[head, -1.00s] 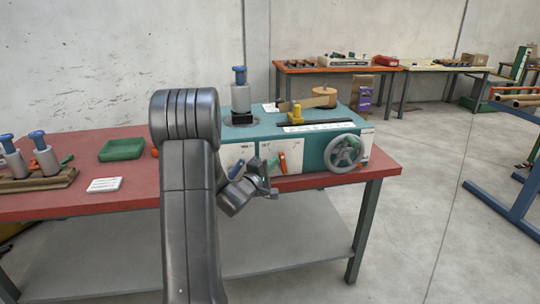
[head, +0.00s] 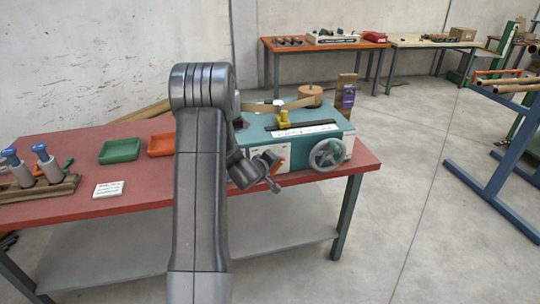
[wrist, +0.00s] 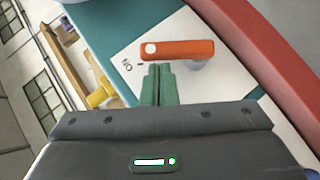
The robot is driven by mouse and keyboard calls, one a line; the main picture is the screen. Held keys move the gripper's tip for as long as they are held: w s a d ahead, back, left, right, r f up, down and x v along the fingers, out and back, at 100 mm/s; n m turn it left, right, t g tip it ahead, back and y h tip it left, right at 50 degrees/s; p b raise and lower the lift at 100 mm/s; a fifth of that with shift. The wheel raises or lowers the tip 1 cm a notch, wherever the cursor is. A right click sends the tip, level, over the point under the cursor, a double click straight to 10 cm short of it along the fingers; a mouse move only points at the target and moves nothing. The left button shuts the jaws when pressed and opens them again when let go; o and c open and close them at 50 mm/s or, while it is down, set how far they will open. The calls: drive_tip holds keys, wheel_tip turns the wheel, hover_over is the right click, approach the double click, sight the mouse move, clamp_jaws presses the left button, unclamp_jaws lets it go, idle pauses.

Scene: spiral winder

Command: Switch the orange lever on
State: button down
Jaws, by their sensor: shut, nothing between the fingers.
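The orange lever (wrist: 185,49) lies across the white panel (wrist: 190,25) in the wrist view, its white-dotted end at the left, close to the printed "ON" mark. In the head view only an orange bit of the lever (head: 274,186) shows beside my gripper (head: 272,172), which covers most of it. In the wrist view the green fingertips of my gripper (wrist: 158,82) are together and empty. They sit right at the long side of the lever, near its dotted end. I cannot tell whether they touch it.
The teal machine (head: 345,126) stands on the red table (head: 140,190), with a grey handwheel (head: 329,154) right of my gripper. A yellow part (head: 284,118) is on top. Green (head: 120,151) and orange (head: 160,144) trays lie left.

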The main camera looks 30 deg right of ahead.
drive_tip(key=shift+d+y+p, duration=0.2)
drive_tip(key=shift+y+p, duration=0.1)
drive_tip(key=shift+p, duration=0.15)
drive_tip(key=shift+m, duration=0.3)
drive_tip(key=shift+s+r, duration=0.1)
drive_tip(key=shift+r, duration=0.05)
